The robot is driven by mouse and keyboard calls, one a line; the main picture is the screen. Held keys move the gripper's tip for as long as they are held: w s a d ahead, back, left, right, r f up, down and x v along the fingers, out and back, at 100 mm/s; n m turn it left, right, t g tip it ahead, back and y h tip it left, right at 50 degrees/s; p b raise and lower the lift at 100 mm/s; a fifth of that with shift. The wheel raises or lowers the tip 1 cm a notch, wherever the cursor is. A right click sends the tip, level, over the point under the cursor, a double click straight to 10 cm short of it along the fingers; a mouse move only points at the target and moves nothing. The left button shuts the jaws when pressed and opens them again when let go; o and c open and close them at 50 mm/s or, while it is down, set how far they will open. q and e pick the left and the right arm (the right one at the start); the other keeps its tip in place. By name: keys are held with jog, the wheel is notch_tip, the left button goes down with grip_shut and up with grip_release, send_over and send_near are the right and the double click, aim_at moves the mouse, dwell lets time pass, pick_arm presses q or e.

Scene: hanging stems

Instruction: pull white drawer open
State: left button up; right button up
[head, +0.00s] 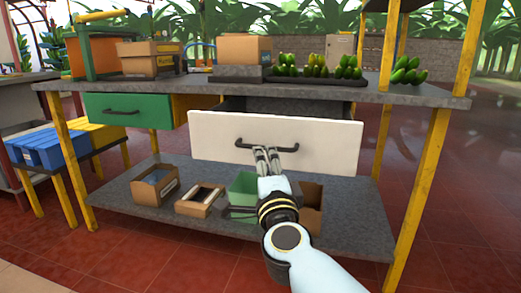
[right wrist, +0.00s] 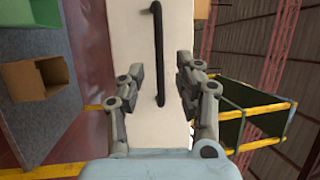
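The white drawer (head: 310,145) hangs under the right part of the grey bench top and stands partly out, with a dark gap behind its front's top edge. Its dark bar handle (head: 268,147) is at the middle of the front. My right gripper (head: 266,155) is at the handle from below and in front. In the right wrist view the drawer front (right wrist: 140,20) fills the middle. My right gripper's fingers (right wrist: 159,72) are apart, with the lower part of the handle (right wrist: 158,45) showing between them, and a gap on each side. My left gripper is out of view.
A green drawer (head: 125,111) is left of the white one. Cardboard boxes (head: 150,58) and a dark tray of green fruit (head: 318,72) stand on the bench. Open boxes (head: 155,186) and a green bin (head: 241,188) are on the lower shelf. Yellow posts (head: 420,190) flank it.

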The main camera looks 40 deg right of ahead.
aim_at(282, 121)
jog(key=x, duration=0.6)
jog(key=shift+w+d, duration=0.1)
jog(key=shift+w, duration=0.2)
jog(key=shift+c, duration=0.3)
grip_shut()
